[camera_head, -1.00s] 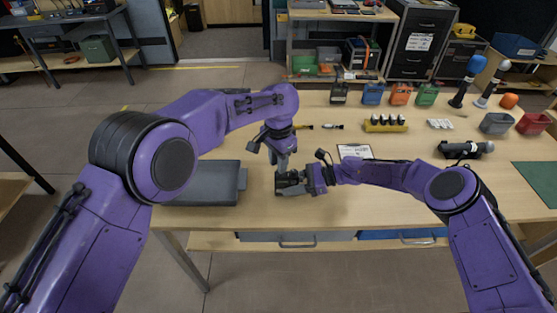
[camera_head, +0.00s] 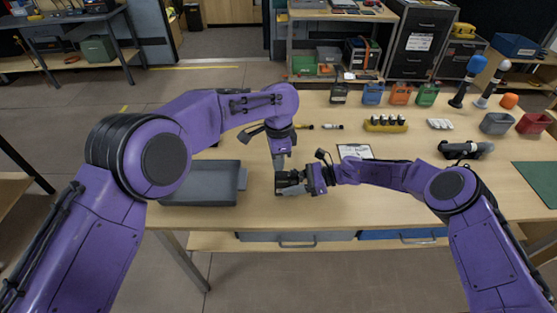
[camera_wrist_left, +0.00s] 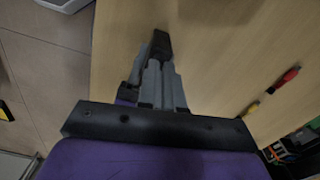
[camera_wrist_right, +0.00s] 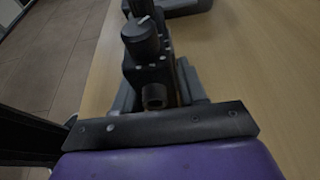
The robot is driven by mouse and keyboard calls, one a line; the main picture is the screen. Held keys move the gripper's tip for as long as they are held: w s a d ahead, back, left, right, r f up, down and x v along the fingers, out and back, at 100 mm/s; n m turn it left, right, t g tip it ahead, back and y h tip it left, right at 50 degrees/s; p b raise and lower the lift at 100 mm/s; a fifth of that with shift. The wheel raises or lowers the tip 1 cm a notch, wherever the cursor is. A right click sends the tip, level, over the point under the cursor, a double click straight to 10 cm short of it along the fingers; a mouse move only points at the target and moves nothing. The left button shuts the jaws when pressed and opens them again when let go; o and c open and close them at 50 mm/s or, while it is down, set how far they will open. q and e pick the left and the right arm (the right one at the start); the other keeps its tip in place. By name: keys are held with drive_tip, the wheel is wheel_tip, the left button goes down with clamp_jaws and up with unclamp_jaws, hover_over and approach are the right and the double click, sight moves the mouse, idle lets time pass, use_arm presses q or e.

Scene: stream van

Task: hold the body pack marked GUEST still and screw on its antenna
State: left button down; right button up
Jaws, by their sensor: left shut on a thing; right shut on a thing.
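My right gripper (camera_head: 292,184) is shut on a black body pack (camera_wrist_right: 152,75), low over the table's front part. In the right wrist view the pack has a round dark knob with a pale mark; I cannot read GUEST on it. My left gripper (camera_head: 279,163) points down directly over the pack, fingers shut. The left wrist view shows a dark piece (camera_wrist_left: 160,43) at the grey fingertips; it is probably the antenna, but pack and antenna are hard to tell apart there. The joint between antenna and pack is hidden.
A dark grey tray (camera_head: 202,190) lies left of the grippers. A clipboard (camera_head: 355,151), a yellow battery holder (camera_head: 385,127) and a black handheld item (camera_head: 465,149) lie to the right. Several coloured pouches stand at the back. The table's front edge is close.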

use_arm(q)
drive_tip(key=m, duration=0.2)
drive_tip(key=shift+a+m, duration=0.1)
drive_tip(key=shift+m, duration=0.3)
drive_tip(key=m, duration=0.4)
drive_tip(key=shift+w, duration=0.15)
drive_tip(key=m, duration=0.6)
drive_tip(key=shift+m, duration=0.4)
drive_tip(key=c, duration=1.2)
unclamp_jaws()
